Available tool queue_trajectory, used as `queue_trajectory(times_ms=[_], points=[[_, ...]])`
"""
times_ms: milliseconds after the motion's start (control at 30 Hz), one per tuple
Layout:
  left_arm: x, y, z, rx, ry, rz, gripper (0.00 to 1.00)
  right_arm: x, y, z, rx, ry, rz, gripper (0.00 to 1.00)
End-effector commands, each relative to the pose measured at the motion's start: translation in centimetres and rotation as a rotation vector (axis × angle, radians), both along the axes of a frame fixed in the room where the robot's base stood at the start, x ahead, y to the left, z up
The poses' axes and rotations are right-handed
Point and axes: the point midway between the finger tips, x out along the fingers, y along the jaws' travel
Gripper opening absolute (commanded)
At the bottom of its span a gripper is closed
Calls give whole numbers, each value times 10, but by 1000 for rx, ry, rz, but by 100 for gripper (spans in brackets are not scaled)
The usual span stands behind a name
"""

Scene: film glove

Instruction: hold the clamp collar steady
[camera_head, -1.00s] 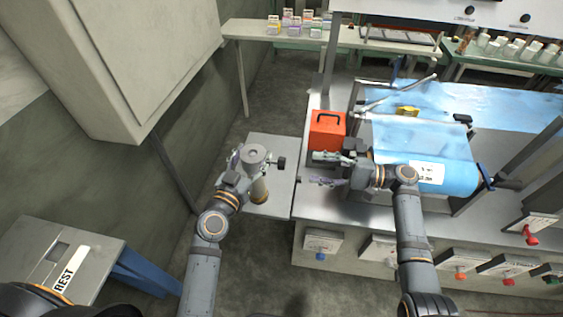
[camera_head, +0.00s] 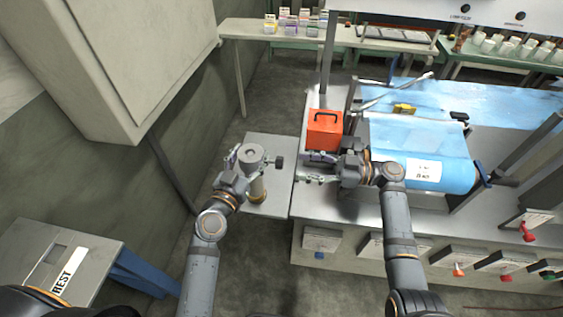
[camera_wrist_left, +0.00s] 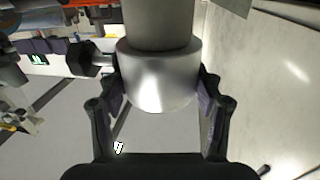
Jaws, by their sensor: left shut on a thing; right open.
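The clamp collar (camera_head: 251,154) is a grey metal ring with a dark knob (camera_head: 279,162) on its right side. It sits around an upright post (camera_head: 257,188) on a small grey side table. In the left wrist view the silvery collar (camera_wrist_left: 160,78) fills the middle, with the knob at its left. My left gripper (camera_head: 241,165) is shut on the collar, one finger on each side, as the left wrist view (camera_wrist_left: 160,95) shows. My right gripper (camera_head: 318,168) is open and empty beside the orange box, above the grey bench.
The orange box (camera_head: 324,130) with a black handle stands on the bench. Blue film (camera_head: 420,145) on a roll lies to its right. The side table (camera_head: 282,195) has bare room around the post. A large grey cabinet (camera_head: 130,60) hangs at the left.

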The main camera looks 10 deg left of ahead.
Motion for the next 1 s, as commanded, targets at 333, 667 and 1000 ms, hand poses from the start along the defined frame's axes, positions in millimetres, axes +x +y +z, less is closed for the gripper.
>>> queue_trajectory(times_ms=[333, 667, 1000], points=[[0, 0, 0, 0, 0, 0, 11, 1, 57, 1, 4, 3, 1, 58], [0, 0, 0, 0, 0, 0, 11, 2, 73, 0, 1, 3, 0, 58], [0, 0, 0, 0, 0, 0, 11, 2, 72, 0, 1, 3, 0, 24]])
